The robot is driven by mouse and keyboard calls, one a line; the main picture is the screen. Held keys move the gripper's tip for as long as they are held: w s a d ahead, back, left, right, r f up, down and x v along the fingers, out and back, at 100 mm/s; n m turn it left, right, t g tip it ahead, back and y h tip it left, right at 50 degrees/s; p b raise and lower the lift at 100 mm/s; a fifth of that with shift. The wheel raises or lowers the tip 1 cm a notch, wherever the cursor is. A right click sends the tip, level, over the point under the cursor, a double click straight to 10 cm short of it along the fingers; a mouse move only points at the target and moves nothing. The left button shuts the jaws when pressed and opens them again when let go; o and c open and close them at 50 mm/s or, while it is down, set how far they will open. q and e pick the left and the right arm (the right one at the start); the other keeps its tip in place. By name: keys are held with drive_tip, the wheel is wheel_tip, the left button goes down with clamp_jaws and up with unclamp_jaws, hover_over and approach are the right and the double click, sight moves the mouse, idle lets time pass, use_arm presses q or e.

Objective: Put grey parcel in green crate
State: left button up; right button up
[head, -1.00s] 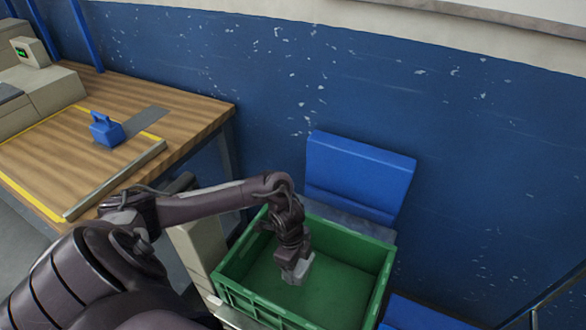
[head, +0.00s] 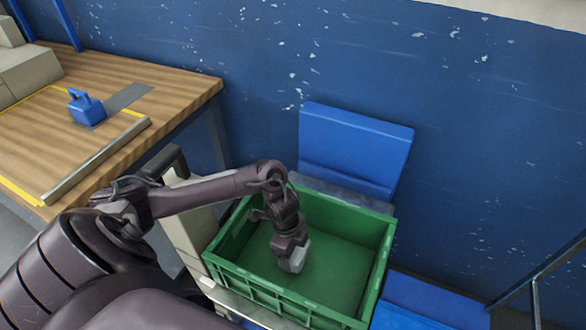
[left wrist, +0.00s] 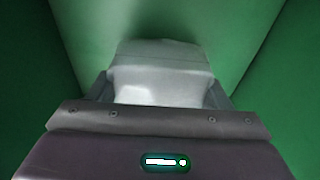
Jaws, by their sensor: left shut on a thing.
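The grey parcel (left wrist: 160,75) is pale and boxy, held between the fingers of my left gripper (left wrist: 162,92) in the left wrist view. In the head view the parcel (head: 294,257) shows below my left gripper (head: 292,250), inside the walls of the green crate (head: 338,270). Green crate walls and floor surround the parcel in the left wrist view. I cannot tell whether the parcel touches the crate floor. My right gripper is not in view.
A wooden table (head: 150,82) with a metal edge rail (head: 97,160) and a blue weight-like block (head: 86,107) stands at left. A blue backrest-like panel (head: 355,143) is behind the crate, before a blue wall (head: 430,75). The crate's right part is empty.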

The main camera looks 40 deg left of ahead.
use_arm(q)
drive_tip(key=shift+f, duration=0.45)
drive_tip(key=o, duration=1.1)
drive_tip(key=shift+r, duration=0.1)
drive_tip(key=shift+r, duration=0.25)
wheel_tip(320, 180, up, 12)
drive_tip(key=a+p, duration=0.1)
drive_tip(key=p, duration=1.1)
drive_tip(key=shift+s+a+r+p, duration=0.2)
drive_tip(key=shift+a+p, duration=0.2)
